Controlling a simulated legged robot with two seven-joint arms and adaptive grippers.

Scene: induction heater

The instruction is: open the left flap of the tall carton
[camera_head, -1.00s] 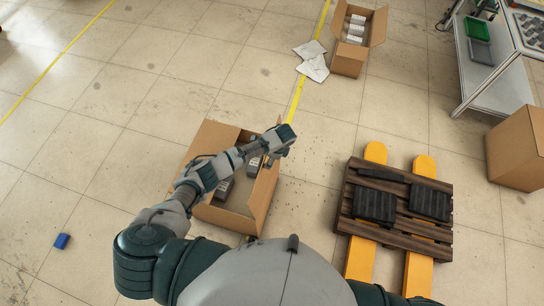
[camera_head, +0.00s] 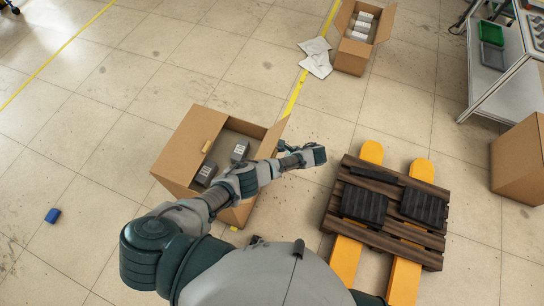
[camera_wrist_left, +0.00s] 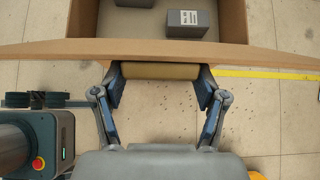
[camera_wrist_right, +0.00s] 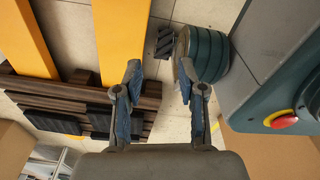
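The tall carton (camera_head: 172,172) stands open-topped in front of me, with grey boxes (camera_head: 240,151) inside. A flap with a small tan bar (camera_head: 206,146) shows on its left side, with no gripper at it. Another flap (camera_head: 271,137) stands up on its right side, partly behind my left arm. My left gripper (camera_head: 312,157) is beyond that right flap. In the left wrist view its fingers (camera_wrist_left: 160,92) press on both ends of a tan bar (camera_wrist_left: 160,70) by a cardboard edge (camera_wrist_left: 160,50). My right gripper (camera_wrist_right: 160,92) is open and empty; the head view does not show it.
A dark wooden pallet (camera_head: 419,244) with black blocks lies on yellow forks (camera_head: 345,262) at the right. Another open carton (camera_head: 350,60) stands at the back, a closed carton (camera_head: 517,163) at the far right. The floor left of the tall carton is mostly clear.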

